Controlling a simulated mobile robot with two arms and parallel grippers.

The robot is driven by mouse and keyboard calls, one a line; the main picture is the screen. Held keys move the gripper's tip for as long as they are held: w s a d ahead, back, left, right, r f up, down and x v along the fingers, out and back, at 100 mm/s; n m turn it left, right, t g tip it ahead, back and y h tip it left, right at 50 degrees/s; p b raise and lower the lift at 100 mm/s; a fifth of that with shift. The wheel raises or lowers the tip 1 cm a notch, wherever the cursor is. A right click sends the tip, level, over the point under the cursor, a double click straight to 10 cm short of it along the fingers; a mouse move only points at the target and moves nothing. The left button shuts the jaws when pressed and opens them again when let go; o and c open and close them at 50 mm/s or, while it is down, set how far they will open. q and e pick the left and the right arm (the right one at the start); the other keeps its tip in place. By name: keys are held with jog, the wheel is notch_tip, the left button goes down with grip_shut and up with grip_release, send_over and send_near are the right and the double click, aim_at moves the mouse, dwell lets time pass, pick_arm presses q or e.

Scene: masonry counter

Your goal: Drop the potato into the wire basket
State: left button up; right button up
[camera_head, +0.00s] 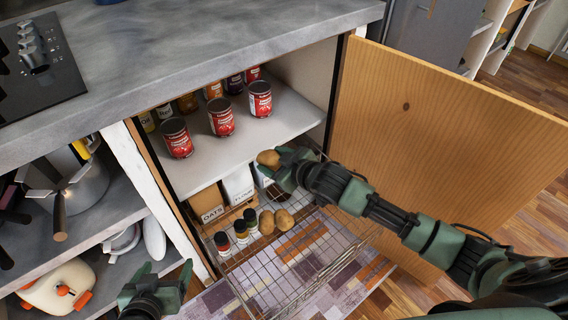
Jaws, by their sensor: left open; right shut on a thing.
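A brown potato (268,159) is held by my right gripper (280,165), which is shut on it, just in front of the white shelf edge. The wire basket (300,266) is pulled out below the shelf, and the potato is above its back part. Two more potatoes (284,220) lie in the basket, close together. My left gripper (158,285) is open and empty at the lower left, left of the basket.
Several jars (222,241) stand at the basket's left back, with an OATS box (206,203) behind. Several red cans (220,117) stand on the white shelf (240,145). The open wooden door (440,140) is at the right. The basket's front is empty.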

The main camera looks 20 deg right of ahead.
pick_arm(q)
jog(key=s+a+f+g+y+p, duration=0.1)
jog(key=s+a+f+g, duration=0.15)
jog(key=s, duration=0.35)
jog(key=s+a+f+g+y+p, duration=0.1)
jog(key=s+a+f+g+p, duration=0.1)
jog(key=s+f+g, duration=0.3)
jog(key=s+b+v, duration=0.1)
jog(key=b+v, duration=0.2)
jog(key=v, duration=0.5)
jog(key=w+d+r+t+h+b, duration=0.1)
jog(key=w+d+r+t+b, duration=0.1)
jog(key=w+t, duration=0.2)
jog(key=w+d+r+t+h+b, duration=0.1)
jog(key=w+d+r+t+b, duration=0.1)
jog(key=w, duration=0.6)
jog(key=shift+w+r+t, duration=0.4)
jog(key=shift+r+t, duration=0.15)
jog(key=shift+t, duration=0.7)
pick_arm(e)
notch_tip(320, 180, down, 11)
jog(key=s+d+n+y, duration=0.1)
jog(key=s+d, duration=0.1)
jog(key=shift+s, duration=0.4)
pick_arm(q)
jog(key=shift+d, duration=0.1)
pick_arm(e)
jog(key=shift+r, duration=0.1)
jog(key=o, duration=1.6)
jog(key=shift+c, duration=0.2)
